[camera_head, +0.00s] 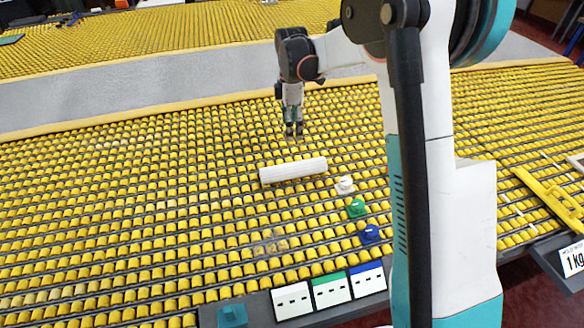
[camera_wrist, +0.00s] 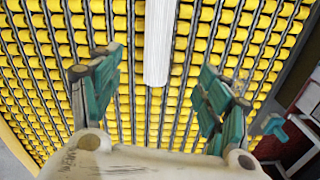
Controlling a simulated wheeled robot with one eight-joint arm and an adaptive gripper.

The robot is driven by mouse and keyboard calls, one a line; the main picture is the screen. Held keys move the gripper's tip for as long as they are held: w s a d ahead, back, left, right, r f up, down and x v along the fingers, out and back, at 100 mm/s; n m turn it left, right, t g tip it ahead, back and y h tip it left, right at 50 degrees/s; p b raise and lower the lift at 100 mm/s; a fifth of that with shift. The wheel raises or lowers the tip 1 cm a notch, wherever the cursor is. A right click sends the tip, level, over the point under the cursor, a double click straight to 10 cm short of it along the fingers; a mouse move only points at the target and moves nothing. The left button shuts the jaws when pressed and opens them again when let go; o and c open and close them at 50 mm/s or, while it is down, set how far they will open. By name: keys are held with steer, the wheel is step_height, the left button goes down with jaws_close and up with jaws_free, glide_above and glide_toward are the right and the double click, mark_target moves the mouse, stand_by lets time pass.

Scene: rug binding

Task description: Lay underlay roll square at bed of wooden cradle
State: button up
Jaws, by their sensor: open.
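The underlay roll, a long white bar-like roll (camera_head: 293,170), lies on the yellow roller bed, slightly tilted across the picture in the head view. It also shows in the wrist view (camera_wrist: 159,40), upright in the picture and running off the top edge. My gripper (camera_head: 294,131) points down above the rollers, behind the roll in the head view. In the wrist view its teal-padded fingers (camera_wrist: 160,67) are spread wide, with the roll between and beyond them. Nothing is held. I cannot make out a wooden cradle in either view.
White (camera_head: 345,185), green (camera_head: 356,208) and blue (camera_head: 370,234) knobbed pieces stand right of the roll. A faint, see-through object (camera_head: 270,243) lies nearer the front. White-faced boxes (camera_head: 331,290) line the front edge. A yellow bar frame (camera_head: 548,192) is at right. The rollers at left are clear.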

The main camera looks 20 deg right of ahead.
steer(key=n, duration=0.2)
glide_toward(293, 164)
steer(key=shift+g, duration=0.4)
step_height(293, 164, down, 6)
steer(key=shift+w+a+f+b, duration=0.1)
steer(key=shift+w+a+b, duration=0.05)
steer(key=shift+b, duration=1.1)
steer(key=shift+s+f+b, duration=0.25)
steer(key=shift+f+b, duration=0.4)
steer(key=shift+f, duration=0.7)
steer(key=shift+s+f+b, duration=0.2)
steer(key=shift+f+b, duration=0.4)
steer(key=shift+f, duration=0.75)
steer(key=shift+r, duration=0.1)
steer(key=c, duration=1.3)
steer(key=shift+r, duration=0.1)
